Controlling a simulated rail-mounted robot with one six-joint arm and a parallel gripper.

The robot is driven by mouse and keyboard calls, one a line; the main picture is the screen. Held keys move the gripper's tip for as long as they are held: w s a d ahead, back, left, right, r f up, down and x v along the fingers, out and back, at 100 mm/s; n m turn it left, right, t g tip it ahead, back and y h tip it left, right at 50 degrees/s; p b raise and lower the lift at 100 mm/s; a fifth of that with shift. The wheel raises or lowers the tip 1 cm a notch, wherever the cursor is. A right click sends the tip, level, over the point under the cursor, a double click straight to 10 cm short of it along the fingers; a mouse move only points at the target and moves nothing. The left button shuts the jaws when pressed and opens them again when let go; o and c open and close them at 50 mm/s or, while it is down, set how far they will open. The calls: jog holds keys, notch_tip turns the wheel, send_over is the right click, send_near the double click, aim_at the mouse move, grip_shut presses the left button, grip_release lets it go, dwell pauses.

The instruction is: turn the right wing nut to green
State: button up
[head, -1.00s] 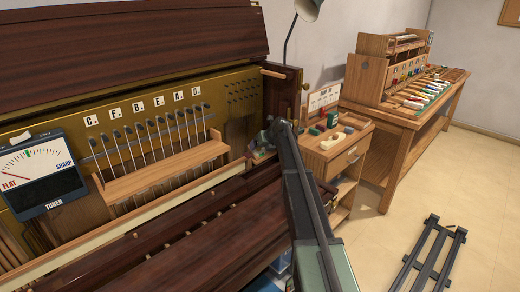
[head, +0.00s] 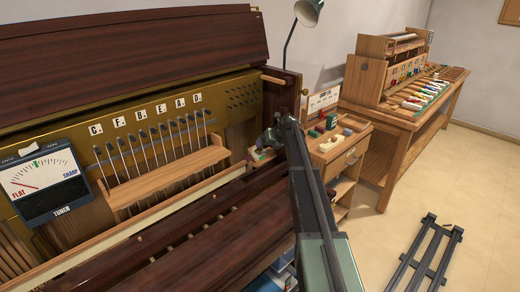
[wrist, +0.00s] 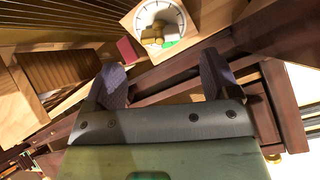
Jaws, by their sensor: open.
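A brass-coloured wing nut (wrist: 153,35) sits over a white round dial (wrist: 143,14) on a wooden block at the top of the wrist view. A green patch (wrist: 168,44) shows on the dial's lower edge, beside the nut. My gripper (wrist: 161,65) is open and empty, its two dark fingers spread below the dial in the picture and apart from the nut. In the head view, my gripper (head: 266,141) is at the right end of the piano, close to the small dial block (head: 261,155). The nut is too small to make out there.
A small red block (wrist: 126,50) lies beside the dial block. Wooden slats and wires (wrist: 45,20) are close on the left. In the head view, a tuner (head: 44,183) stands far left, a drawer cabinet (head: 338,145) right of my arm.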

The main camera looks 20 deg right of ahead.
jog(key=p+v, duration=0.3)
jog(key=v, duration=0.2)
dwell(0.3)
